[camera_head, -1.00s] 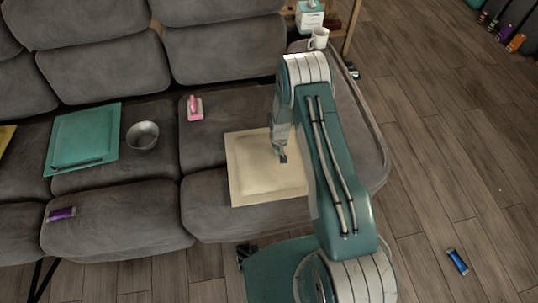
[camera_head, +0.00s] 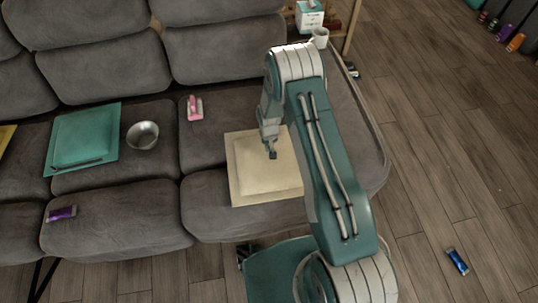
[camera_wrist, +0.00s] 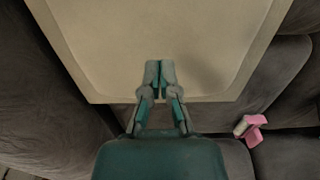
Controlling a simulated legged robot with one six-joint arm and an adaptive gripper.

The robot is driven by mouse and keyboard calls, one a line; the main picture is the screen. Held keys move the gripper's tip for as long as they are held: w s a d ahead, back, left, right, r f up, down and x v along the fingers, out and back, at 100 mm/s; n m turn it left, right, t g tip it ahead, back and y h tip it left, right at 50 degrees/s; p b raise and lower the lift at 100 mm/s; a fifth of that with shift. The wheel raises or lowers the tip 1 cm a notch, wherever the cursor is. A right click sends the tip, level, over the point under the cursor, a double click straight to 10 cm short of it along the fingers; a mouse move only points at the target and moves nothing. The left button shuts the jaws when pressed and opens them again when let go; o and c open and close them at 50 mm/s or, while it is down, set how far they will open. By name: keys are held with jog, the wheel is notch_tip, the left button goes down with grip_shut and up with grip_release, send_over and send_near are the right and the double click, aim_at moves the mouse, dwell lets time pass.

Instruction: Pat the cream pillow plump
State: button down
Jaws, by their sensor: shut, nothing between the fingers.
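The cream pillow (camera_head: 258,180) lies flat on the right seat of the grey sofa, with a raised middle and a flat border. My gripper (camera_head: 272,155) is over its upper right part, pointing down, with its fingers shut and empty. In the wrist view the pillow (camera_wrist: 150,40) fills the upper middle, and the fingertips of my gripper (camera_wrist: 160,68) show in front of it near one edge. I cannot tell whether the fingertips touch the cloth. My arm hides the pillow's right side in the head view.
A pink object (camera_head: 194,108) lies behind the pillow; it also shows in the wrist view (camera_wrist: 250,128). A metal bowl (camera_head: 142,135), a teal pillow (camera_head: 82,140) and a purple item (camera_head: 62,213) are further left.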

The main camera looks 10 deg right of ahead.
aim_at(260, 156)
jog(key=shift+f, duration=0.1)
jog(key=shift+f, duration=1.7)
jog(key=shift+a+r, duration=1.8)
jog(key=shift+r, duration=0.05)
jog(key=shift+f, duration=0.15)
jog(key=shift+f, duration=1.7)
